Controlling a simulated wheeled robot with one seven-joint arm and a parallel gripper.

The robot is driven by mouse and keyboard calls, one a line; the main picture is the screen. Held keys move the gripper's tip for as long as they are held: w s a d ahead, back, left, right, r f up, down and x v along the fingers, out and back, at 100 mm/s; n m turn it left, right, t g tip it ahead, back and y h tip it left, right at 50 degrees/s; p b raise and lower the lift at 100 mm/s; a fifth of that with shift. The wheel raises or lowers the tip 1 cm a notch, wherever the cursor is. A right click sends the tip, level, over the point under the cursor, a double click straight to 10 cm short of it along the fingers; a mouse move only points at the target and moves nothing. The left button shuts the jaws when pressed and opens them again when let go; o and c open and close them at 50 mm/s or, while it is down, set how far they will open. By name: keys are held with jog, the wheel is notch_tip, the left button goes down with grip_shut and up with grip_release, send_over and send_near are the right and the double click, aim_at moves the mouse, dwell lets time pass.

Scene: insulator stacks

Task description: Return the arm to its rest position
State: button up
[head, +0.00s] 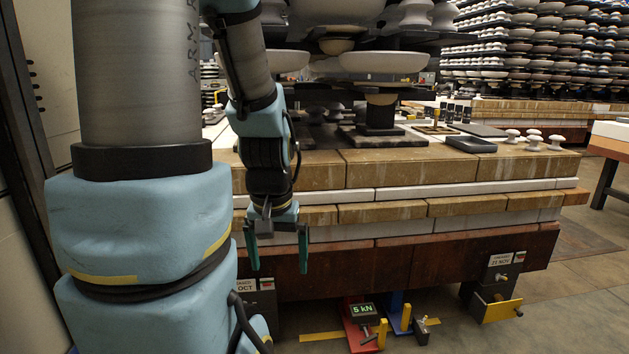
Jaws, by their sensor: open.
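My gripper (279,243) hangs below my blue and grey arm in the left half of the head view. Its two green fingers point down and stand apart, with nothing between them. It is in front of the side of a brick-built bench (405,172), below the level of the bench top. I cannot tell how wide the gap between the fingers and the bench is. My upper arm fills the left of the view and hides what is behind it.
Insulator discs (383,62) stand on the bench, with small white insulators (534,139) and a dark tray (471,144) at its right. A red jack (364,322) reading 5 kN and a blue one (399,312) sit on the floor below.

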notch_tip(320, 180, up, 23)
jog(key=p, duration=2)
jog(key=shift+p, duration=0.4)
jog(key=shift+c, duration=0.3)
